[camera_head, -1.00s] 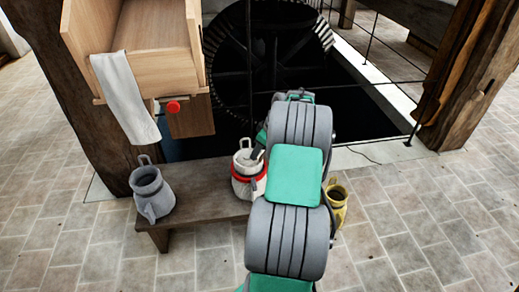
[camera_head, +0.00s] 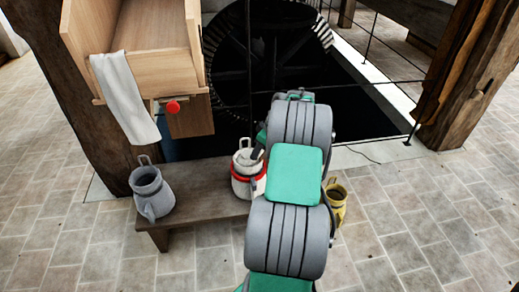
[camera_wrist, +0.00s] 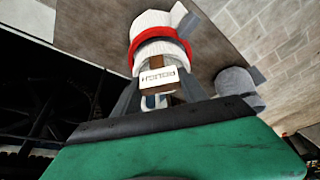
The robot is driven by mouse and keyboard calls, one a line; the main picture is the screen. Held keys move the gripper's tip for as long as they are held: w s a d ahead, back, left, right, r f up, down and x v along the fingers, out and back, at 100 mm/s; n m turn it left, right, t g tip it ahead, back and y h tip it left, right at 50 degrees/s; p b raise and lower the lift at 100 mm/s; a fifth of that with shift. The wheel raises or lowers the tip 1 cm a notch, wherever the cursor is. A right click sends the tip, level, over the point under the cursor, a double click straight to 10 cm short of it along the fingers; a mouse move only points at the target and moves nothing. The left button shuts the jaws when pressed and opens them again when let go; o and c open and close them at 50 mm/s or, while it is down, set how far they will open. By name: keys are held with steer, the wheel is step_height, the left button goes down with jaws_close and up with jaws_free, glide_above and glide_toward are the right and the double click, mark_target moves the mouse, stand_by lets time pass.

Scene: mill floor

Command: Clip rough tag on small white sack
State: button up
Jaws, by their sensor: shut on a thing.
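The small white sack (camera_head: 243,165) with a red band stands on the bench, partly hidden behind my arm. It also shows at the top of the wrist view (camera_wrist: 150,22), its red band facing my gripper. My gripper (camera_wrist: 158,84) is shut on a brown tag (camera_wrist: 155,63) with a white label and dark lettering too small to read surely. The tag is just in front of the sack's red band in the wrist view. I cannot tell whether it touches the sack. In the head view my gripper is mostly hidden by the arm.
The wooden bench (camera_head: 203,199) also bears a grey sack (camera_head: 150,190) at its left end. A yellow sack (camera_head: 336,203) shows right of my arm. A wooden chute (camera_head: 160,70) with a white cloth (camera_head: 126,95) and a red knob (camera_head: 173,107) overhangs behind. A dark wheel pit lies beyond.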

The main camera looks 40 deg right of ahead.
mark_target(261, 154)
stand_by(0.4)
steer(key=shift+f+b, duration=1.15)
steer(key=shift+f, duration=0.8)
steer(key=o, duration=1.4)
steer(key=p+v, duration=0.2)
steer(key=v, duration=0.6)
steer(key=shift+p, duration=0.3)
